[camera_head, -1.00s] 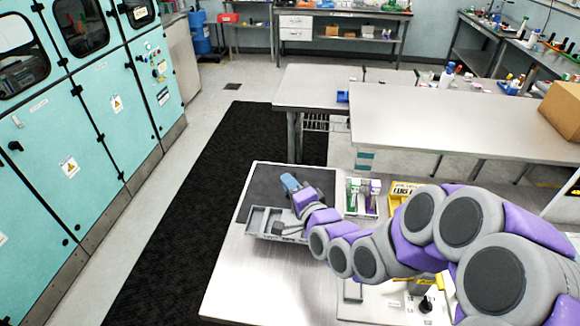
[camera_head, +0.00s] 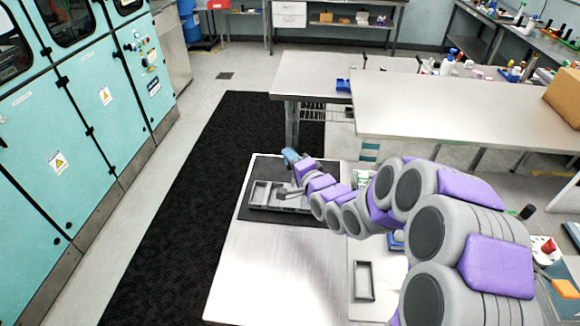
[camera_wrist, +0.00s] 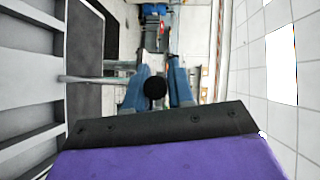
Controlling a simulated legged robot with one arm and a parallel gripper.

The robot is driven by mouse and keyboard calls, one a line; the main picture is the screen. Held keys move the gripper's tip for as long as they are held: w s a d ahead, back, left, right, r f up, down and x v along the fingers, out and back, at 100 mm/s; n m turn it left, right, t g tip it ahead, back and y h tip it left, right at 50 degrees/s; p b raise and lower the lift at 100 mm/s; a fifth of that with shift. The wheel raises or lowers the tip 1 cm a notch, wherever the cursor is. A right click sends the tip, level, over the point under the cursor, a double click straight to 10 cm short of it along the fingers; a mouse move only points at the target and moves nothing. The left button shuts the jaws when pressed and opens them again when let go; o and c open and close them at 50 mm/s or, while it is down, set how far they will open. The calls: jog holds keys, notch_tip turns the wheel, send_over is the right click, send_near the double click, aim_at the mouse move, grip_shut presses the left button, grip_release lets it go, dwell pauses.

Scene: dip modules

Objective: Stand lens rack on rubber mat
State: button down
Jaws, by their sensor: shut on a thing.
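The lens rack (camera_head: 275,207), a grey slotted frame, shows upright in the head view over the front part of the black rubber mat (camera_head: 265,168). A strip of mat shows in front of it. I cannot tell if its base touches the mat. My gripper (camera_head: 291,156) reaches in from the right, its blue fingers behind the rack. In the wrist view the rack (camera_wrist: 28,63) fills the left side, and a metal bar runs from it to my gripper (camera_wrist: 158,70), which is shut on it. The mat (camera_wrist: 84,50) shows beyond it. My arm hides the rack's right end.
The steel table (camera_head: 270,270) is bare in front of the mat. An open grey frame (camera_head: 363,281) lies on the right on a pale panel. A small green-and-white item (camera_head: 361,178) stands right of the mat, partly behind my arm. Another bench (camera_head: 450,115) stands behind.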

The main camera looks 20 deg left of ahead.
jog(key=shift+a+f, duration=0.2)
jog(key=shift+f, duration=0.1)
jog(key=c, duration=1.4)
grip_release()
jog(key=o, duration=0.4)
jog(key=shift+d, duration=0.15)
jog(key=shift+d, duration=0.1)
jog(key=shift+b+v, duration=2.75)
jog(key=shift+v, duration=3.1)
